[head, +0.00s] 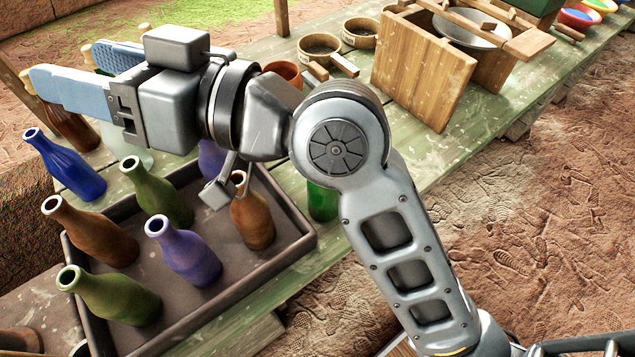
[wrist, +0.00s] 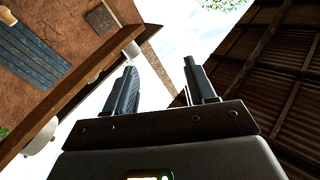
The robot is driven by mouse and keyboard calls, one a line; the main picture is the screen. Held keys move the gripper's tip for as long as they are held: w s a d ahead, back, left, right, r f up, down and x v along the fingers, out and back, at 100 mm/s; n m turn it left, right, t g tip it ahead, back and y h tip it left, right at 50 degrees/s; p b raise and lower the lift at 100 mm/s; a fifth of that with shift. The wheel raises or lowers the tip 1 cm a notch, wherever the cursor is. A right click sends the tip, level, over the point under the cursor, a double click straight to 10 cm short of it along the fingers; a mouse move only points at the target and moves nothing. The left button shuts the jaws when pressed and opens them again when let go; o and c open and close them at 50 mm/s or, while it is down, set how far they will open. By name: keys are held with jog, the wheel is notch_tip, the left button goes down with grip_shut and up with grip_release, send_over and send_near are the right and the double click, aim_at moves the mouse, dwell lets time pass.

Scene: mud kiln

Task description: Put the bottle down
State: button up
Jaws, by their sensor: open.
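My gripper (head: 62,66) is at the upper left of the head view, with its blue fingers apart. In the wrist view the gripper (wrist: 160,65) points at sky, with nothing between its fingers. A dark blue bottle (head: 66,167) stands upright on the table, left of the tray and below the gripper. A brown bottle (head: 72,124) is partly hidden by the near finger; I cannot tell whether they touch. Several uncorked bottles, including a green one (head: 155,192), a purple one (head: 182,252) and a brown one (head: 252,218), stand in the dark tray (head: 260,264).
Another green bottle (head: 322,202) stands right of the tray, partly behind my arm. The green table (head: 420,150) has bare room between it and the wooden box (head: 420,70). Small round bowls (head: 320,45) and a clay pot (head: 284,73) stand near the back.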

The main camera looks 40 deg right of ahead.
jog(key=s+d+f+m+t+h, duration=0.1)
jog(key=s+d+f+m+h, duration=0.35)
jog(key=s+f, duration=0.35)
jog(key=s+d+f+m+t+h, duration=0.1)
jog(key=s+d+f+m+h, duration=0.4)
jog(key=f, duration=0.4)
jog(key=s+d+f+n+h, duration=0.1)
jog(key=s+d, duration=0.2)
jog(key=s, duration=0.3)
jog(key=s+d+n+g+h, duration=0.1)
jog(key=s+d+n, duration=0.1)
jog(key=s+d, duration=0.2)
jog(key=s+d+f+n+g+h, duration=0.1)
jog(key=s+d, duration=0.2)
jog(key=s, duration=0.6)
jog(key=shift+s+d+f+n, duration=0.15)
jog(key=shift+s+f+n, duration=0.05)
jog(key=shift+f+n, duration=0.15)
